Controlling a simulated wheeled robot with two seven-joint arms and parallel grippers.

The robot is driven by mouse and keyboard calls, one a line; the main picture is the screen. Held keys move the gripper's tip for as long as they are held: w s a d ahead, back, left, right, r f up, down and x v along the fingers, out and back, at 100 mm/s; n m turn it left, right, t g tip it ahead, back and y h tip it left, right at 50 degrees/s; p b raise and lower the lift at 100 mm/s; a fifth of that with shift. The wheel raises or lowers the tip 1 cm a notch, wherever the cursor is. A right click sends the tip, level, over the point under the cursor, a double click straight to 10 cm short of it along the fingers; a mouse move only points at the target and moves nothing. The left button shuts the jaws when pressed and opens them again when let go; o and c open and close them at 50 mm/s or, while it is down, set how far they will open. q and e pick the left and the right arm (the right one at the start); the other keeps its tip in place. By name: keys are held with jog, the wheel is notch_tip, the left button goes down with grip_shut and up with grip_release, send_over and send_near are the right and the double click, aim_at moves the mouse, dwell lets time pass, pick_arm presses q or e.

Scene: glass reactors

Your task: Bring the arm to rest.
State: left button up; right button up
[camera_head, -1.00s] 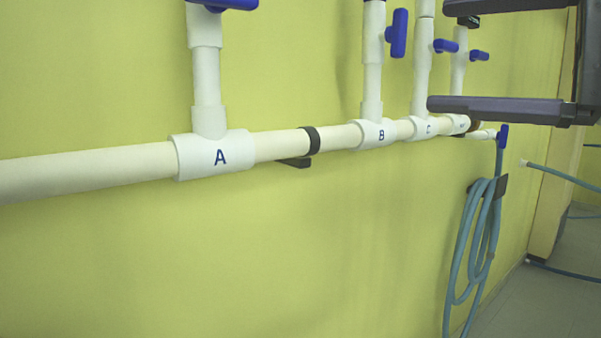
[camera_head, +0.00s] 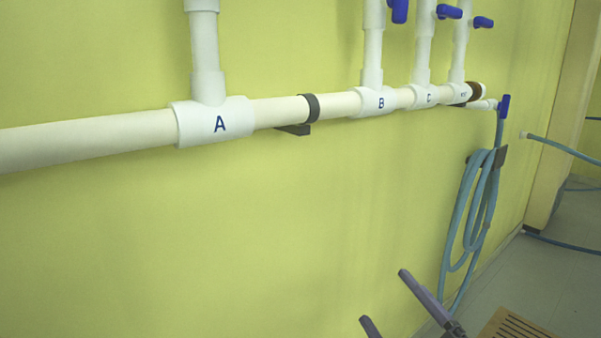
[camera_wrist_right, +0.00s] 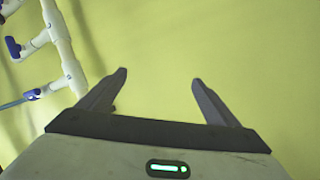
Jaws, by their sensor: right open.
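My right gripper (camera_head: 387,298) shows at the bottom of the head view, to the right of the middle, below the pipe and in front of the yellow wall. Its two fingers are spread apart with nothing between them. The right wrist view also shows the open gripper (camera_wrist_right: 159,77), its fingers pointing at the bare wall. Most of the right arm is out of the head view. My left gripper is not in view.
A white pipe (camera_head: 90,143) with tees A, B and C runs along the yellow wall (camera_head: 250,240). Blue valve handles (camera_head: 449,12) sit above it. A coiled teal hose (camera_head: 463,215) hangs near my right gripper. A slatted wooden piece (camera_head: 510,325) lies at the lower right.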

jog(key=s+f+m+g+h, duration=0.1)
jog(key=s+f+m, duration=0.3)
jog(key=f, duration=0.5)
jog(key=s+f+m+g+h, duration=0.2)
jog(key=s+f, duration=0.4)
jog(key=f, duration=0.3)
jog(key=shift+d+f+m+g+h, duration=0.3)
jog(key=shift+d+m+g, duration=0.15)
jog(key=shift+m+g, duration=0.6)
jog(key=s+f+m+g, duration=0.1)
jog(key=s+f+m, duration=0.1)
jog(key=s+f, duration=0.2)
jog(key=s+a+f+m+g, duration=0.1)
jog(key=s+f+g, duration=0.1)
jog(key=s+f, duration=0.2)
jog(key=s+f+m+g, duration=0.1)
jog(key=s+f+m, duration=0.1)
jog(key=s, duration=0.4)
jog(key=shift+s+a+f+m+g+h, duration=0.1)
jog(key=shift+s+f+m+g+h, duration=0.1)
jog(key=shift+f, duration=0.25)
jog(key=shift+s+a+f+m+g+h, duration=0.1)
jog(key=shift+s+f+m+g, duration=0.1)
jog(key=shift+f, duration=0.25)
jog(key=shift+c, duration=0.4)
